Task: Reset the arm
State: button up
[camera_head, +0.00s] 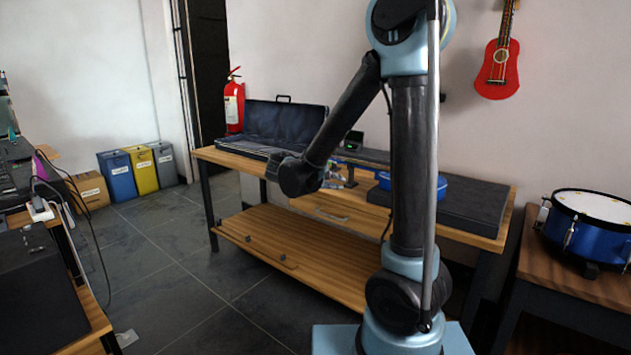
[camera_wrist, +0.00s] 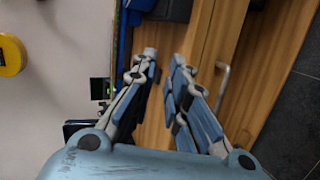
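My arm stands in the middle of the head view, bent at the elbow, with the forearm sloping down to the left. My gripper (camera_head: 335,174) is over the wooden workbench (camera_head: 232,160), partly hidden behind my own wrist. In the wrist view the two fingers of my gripper (camera_wrist: 164,56) lean toward each other with a clear gap between the tips. Only wooden bench surface shows in that gap, and nothing is held.
On the bench are an open dark case (camera_head: 285,122), a small device with a green screen (camera_head: 353,141), a blue object (camera_head: 440,184) and a dark flat case (camera_head: 470,212). A blue drum (camera_head: 590,235) stands right. A red ukulele (camera_head: 497,72) hangs above.

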jog(key=s+d+f+m+g+y, duration=0.3)
jog(key=s+d+g+y, duration=0.15)
jog(key=s+d, duration=0.85)
jog(key=s+f+m+g+y, duration=0.1)
jog(key=s+f+m+y, duration=0.1)
jog(key=s, duration=0.6)
jog(key=s+f+m+g+y, duration=0.1)
jog(key=s+f+m+y, duration=0.2)
jog(key=s, duration=0.6)
jog(key=shift+a+f, duration=0.25)
jog(key=shift+f, duration=1)
jog(key=shift+y, duration=0.25)
